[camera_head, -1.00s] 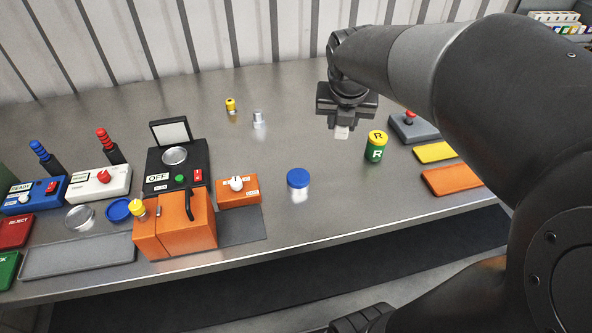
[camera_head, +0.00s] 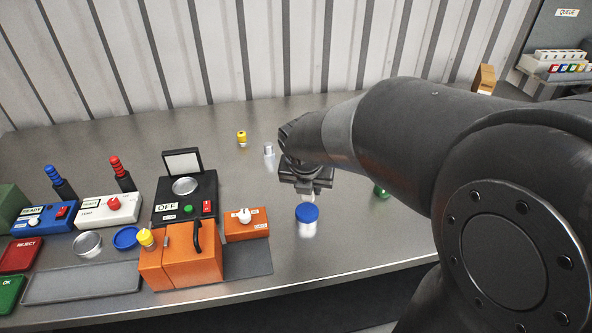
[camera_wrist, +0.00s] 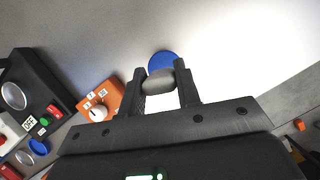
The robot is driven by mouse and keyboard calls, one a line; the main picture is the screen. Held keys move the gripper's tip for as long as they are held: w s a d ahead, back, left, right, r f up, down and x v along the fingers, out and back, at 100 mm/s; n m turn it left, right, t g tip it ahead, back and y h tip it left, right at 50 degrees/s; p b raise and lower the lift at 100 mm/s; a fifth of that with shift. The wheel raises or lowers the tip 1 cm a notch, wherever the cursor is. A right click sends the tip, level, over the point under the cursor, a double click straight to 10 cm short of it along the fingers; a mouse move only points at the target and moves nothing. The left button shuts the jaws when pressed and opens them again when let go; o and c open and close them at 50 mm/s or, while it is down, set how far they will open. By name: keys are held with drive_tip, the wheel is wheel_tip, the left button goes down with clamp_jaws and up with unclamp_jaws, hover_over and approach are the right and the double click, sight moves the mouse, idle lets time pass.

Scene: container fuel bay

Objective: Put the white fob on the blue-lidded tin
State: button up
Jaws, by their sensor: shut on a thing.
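The blue-lidded tin (camera_head: 307,214) stands upright on the steel bench, right of the small orange box. Its blue lid also shows in the wrist view (camera_wrist: 161,59), just beyond the fingertips. My gripper (camera_head: 308,193) points down above the tin. In the wrist view my gripper (camera_wrist: 165,84) is shut on the white fob (camera_wrist: 158,82), which looks pale grey there and partly covers the lid. The fob also shows as a small pale piece below the gripper in the head view (camera_head: 309,196). I cannot tell whether the fob touches the lid.
The small orange box with a white knob (camera_head: 246,224) and the orange can (camera_head: 180,258) stand left of the tin. A silver cylinder (camera_head: 269,152) and a yellow-topped piece (camera_head: 242,138) stand behind. A green container (camera_head: 381,191) is mostly hidden by my arm.

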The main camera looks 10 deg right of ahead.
sight(307, 200)
drive_tip(key=shift+f, duration=2)
drive_tip(key=shift+f, duration=0.1)
drive_tip(key=o, duration=0.9)
drive_tip(key=shift+o, duration=0.2)
drive_tip(key=v, duration=1.2)
drive_tip(key=s+d+m, duration=0.1)
drive_tip(key=s+m, duration=0.3)
drive_tip(key=m, duration=0.6)
drive_tip(key=s+r+m+t+y, duration=0.1)
drive_tip(key=s+m, duration=0.3)
drive_tip(key=m, duration=0.7)
drive_tip(key=s+d+r+m, duration=0.1)
drive_tip(key=s+m, duration=0.4)
drive_tip(key=m, duration=0.5)
drive_tip(key=shift+d+y, duration=0.35)
drive_tip(key=shift+y, duration=0.05)
